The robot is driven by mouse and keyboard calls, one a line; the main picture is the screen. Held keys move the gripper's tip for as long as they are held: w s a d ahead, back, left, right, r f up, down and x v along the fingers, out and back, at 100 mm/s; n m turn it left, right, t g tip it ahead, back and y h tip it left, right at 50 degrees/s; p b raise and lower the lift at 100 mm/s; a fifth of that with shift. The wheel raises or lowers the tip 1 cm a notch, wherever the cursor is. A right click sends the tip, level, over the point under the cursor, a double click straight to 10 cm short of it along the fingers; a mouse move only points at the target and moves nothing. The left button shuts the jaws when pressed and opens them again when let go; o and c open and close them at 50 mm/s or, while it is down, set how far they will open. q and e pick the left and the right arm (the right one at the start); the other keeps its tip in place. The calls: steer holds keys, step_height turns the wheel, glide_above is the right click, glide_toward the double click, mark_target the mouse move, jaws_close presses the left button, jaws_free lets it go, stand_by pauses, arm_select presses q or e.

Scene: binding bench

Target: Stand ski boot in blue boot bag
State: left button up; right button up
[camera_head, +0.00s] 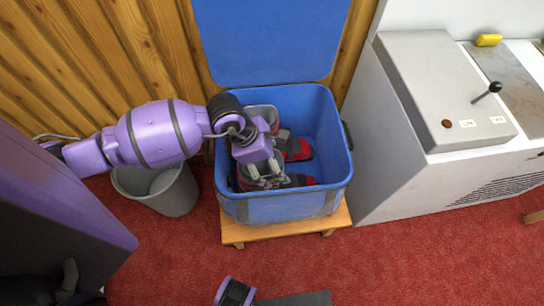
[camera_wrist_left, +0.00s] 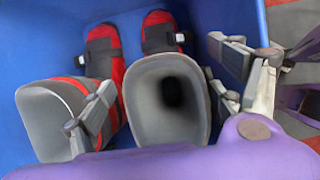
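The blue boot bag (camera_head: 285,207) stands with its lid (camera_head: 270,40) up. Two grey, red and black ski boots stand upright in it, side by side, toes to the right. The near boot (camera_head: 301,180) is partly hidden by my left gripper (camera_head: 264,180), which reaches down into the bag. In the left wrist view the fingers of this gripper (camera_wrist_left: 162,90) are spread on either side of the near boot's grey cuff (camera_wrist_left: 135,110), with small gaps showing. The far boot (camera_head: 297,150) is beside it and also shows in the left wrist view (camera_wrist_left: 40,115). My right gripper is not in view.
The bag rests on a low wooden stool (camera_head: 285,229). A grey bin (camera_head: 175,195) stands close at its left, and a large grey machine (camera_head: 420,110) with a lever stands close at its right. Wooden panelling (camera_head: 95,60) is behind. Red carpet (camera_head: 400,260) is clear in front.

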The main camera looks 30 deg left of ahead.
arm_select(q)
steer(key=shift+o, duration=0.9)
steer(key=shift+f, duration=0.1)
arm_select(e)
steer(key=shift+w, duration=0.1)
arm_select(q)
steer(key=v, duration=1.2)
steer(key=shift+w, duration=0.1)
